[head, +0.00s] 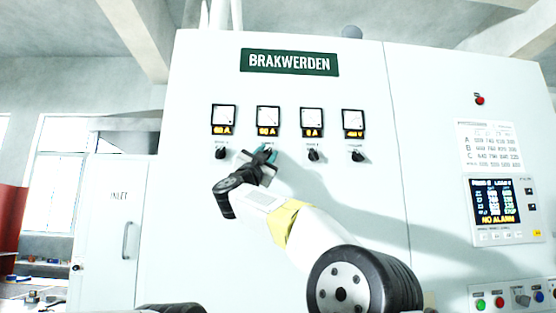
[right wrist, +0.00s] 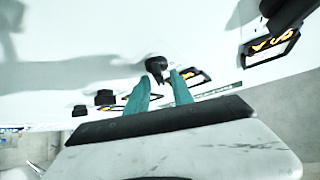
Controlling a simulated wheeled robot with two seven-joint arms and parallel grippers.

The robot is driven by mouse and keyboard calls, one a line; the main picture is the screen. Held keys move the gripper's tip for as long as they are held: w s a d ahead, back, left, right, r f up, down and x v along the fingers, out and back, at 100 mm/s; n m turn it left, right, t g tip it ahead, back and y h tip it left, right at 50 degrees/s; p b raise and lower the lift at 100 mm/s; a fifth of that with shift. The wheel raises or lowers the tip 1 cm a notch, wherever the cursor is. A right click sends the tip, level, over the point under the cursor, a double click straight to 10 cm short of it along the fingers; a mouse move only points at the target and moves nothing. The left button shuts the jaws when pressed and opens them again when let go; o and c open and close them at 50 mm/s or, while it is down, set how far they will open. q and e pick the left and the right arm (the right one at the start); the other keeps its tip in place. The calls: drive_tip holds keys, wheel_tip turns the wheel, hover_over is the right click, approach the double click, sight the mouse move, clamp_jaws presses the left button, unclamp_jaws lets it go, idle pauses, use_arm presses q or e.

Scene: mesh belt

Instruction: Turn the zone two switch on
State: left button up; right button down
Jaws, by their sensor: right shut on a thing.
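The zone two switch is a black rotary knob under the second meter from the left on the white cabinet; in the head view my gripper mostly covers it. In the right wrist view the zone two switch (right wrist: 157,66) shows between the tips of the teal fingers. My right gripper (head: 265,153) reaches up to it from below right and is shut on it. The fingers also show in the right wrist view (right wrist: 160,82). The knob's exact pointer angle cannot be read. The meter above it (head: 268,117) has a lit amber readout. My left gripper is not in view.
Other black knobs stand close by: one on the left (head: 221,153) and two on the right (head: 313,155), (head: 357,155). An alarm screen (head: 496,202) and a red button (head: 479,100) are farther right. A door with a handle (head: 127,240) is at left.

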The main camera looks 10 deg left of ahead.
drive_tip(key=shift+m+h, duration=0.4)
drive_tip(key=c, duration=1.5)
unclamp_jaws()
drive_tip(key=shift+s, duration=0.1)
drive_tip(key=v, duration=0.7)
drive_tip(key=shift+s+a+f, duration=0.1)
drive_tip(key=shift+s+f, duration=0.1)
drive_tip(key=shift+s, duration=0.1)
